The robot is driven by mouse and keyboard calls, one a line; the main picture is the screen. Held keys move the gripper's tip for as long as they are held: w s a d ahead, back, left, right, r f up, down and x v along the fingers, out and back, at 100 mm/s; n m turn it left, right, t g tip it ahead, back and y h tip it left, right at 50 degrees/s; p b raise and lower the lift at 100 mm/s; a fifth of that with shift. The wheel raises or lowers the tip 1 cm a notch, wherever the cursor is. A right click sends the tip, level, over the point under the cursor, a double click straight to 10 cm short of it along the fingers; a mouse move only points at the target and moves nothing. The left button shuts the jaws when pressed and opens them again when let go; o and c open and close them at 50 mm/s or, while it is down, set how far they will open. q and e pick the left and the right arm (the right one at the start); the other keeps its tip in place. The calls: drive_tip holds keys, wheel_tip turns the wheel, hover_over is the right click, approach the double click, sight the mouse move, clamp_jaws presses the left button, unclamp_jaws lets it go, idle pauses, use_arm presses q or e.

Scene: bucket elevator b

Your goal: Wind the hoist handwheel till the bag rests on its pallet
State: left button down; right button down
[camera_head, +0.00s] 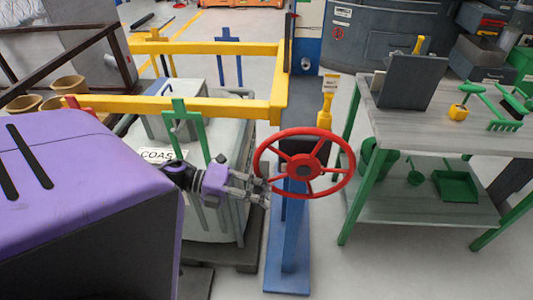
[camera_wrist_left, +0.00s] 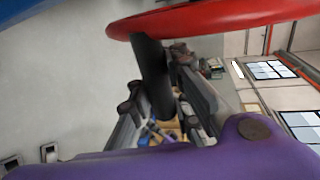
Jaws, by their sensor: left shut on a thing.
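The red handwheel (camera_head: 305,133) stands upright on a blue post (camera_head: 295,235) in the middle of the head view. My left gripper (camera_head: 262,190) is at the wheel's lower left rim. In the left wrist view, a dark handle (camera_wrist_left: 154,75) sticks out from the red rim (camera_wrist_left: 215,18) between my fingers, and the gripper is shut on it. The pale grey bag (camera_head: 228,222) with a "COAS" label is behind my left arm. A dark pallet (camera_head: 245,258) shows at its foot. Whether the bag touches the pallet is hard to tell. My right gripper is not in view.
A yellow frame (camera_head: 200,106) runs above the bag, with a green upright (camera_head: 180,125) near it. A grey workbench (camera_head: 450,125) with green legs and tools stands to the right. Bare floor lies between the post and the bench.

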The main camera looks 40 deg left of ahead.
use_arm(q)
drive_tip(key=shift+s+a+f, duration=0.35)
drive_tip(key=shift+a+f, duration=0.1)
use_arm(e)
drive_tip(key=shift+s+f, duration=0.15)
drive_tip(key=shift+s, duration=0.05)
use_arm(q)
drive_tip(key=c, duration=1.9)
unclamp_jaws()
drive_tip(key=shift+c, duration=0.2)
drive_tip(key=shift+o, duration=1.3)
drive_tip(key=shift+s+a, duration=0.1)
drive_tip(key=shift+a, duration=0.1)
drive_tip(key=shift+o, duration=0.3)
drive_tip(key=shift+r, duration=0.25)
drive_tip(key=shift+a, duration=0.25)
drive_tip(key=v, duration=1.1)
drive_tip(key=shift+s, duration=0.25)
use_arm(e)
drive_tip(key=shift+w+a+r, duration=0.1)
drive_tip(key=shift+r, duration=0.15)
use_arm(q)
drive_tip(key=shift+a, duration=0.15)
